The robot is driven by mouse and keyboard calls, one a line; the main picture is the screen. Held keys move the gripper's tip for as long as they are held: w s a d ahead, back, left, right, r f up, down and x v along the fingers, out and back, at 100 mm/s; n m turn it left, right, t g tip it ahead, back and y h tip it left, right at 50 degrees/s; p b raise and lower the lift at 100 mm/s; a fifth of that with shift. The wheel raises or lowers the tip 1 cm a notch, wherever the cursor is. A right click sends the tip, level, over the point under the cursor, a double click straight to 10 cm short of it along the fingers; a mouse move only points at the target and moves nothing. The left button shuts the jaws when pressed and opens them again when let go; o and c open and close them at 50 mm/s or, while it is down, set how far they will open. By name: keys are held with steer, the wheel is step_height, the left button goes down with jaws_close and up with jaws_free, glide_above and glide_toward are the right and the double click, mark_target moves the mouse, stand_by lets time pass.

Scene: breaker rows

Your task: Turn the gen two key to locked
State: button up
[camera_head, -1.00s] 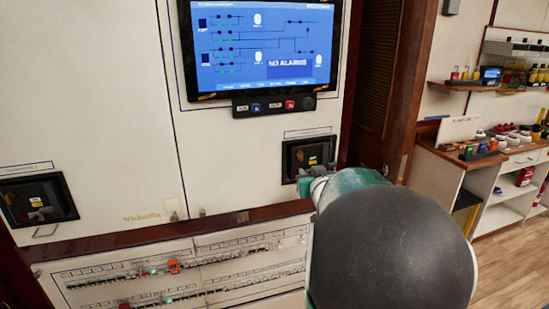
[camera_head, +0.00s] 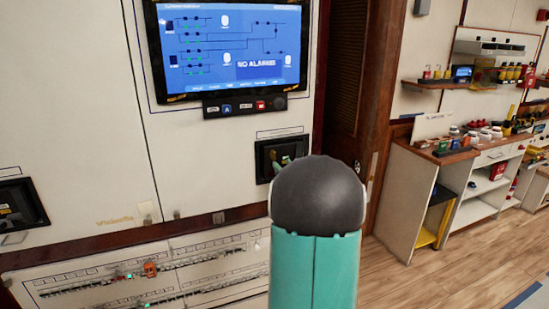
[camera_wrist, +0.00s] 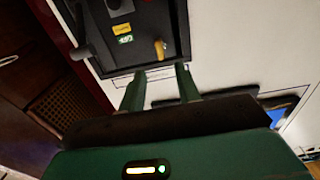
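A black recessed panel (camera_head: 263,160) sits in the white wall right of centre, below the screen; the label above it is too small to read. In the wrist view the same panel (camera_wrist: 142,62) shows a brass-yellow key (camera_wrist: 160,48), a yellow tag (camera_wrist: 121,28), a green tag and a dark round knob. My gripper (camera_wrist: 161,86) is open and empty, its two green fingers apart, with the key just beyond and between the fingertips. In the head view my arm's dark round joint hides much of the gripper and part of the panel.
A second recessed panel (camera_head: 20,205) is at the far left. A screen (camera_head: 232,45) reading NO ALARMS hangs above a small button strip (camera_head: 245,104). Breaker rows (camera_head: 150,280) lie below a dark red ledge. A shelf unit (camera_head: 405,195) stands right, with open floor before it.

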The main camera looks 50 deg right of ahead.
steer(key=x, duration=0.8)
jaws_close()
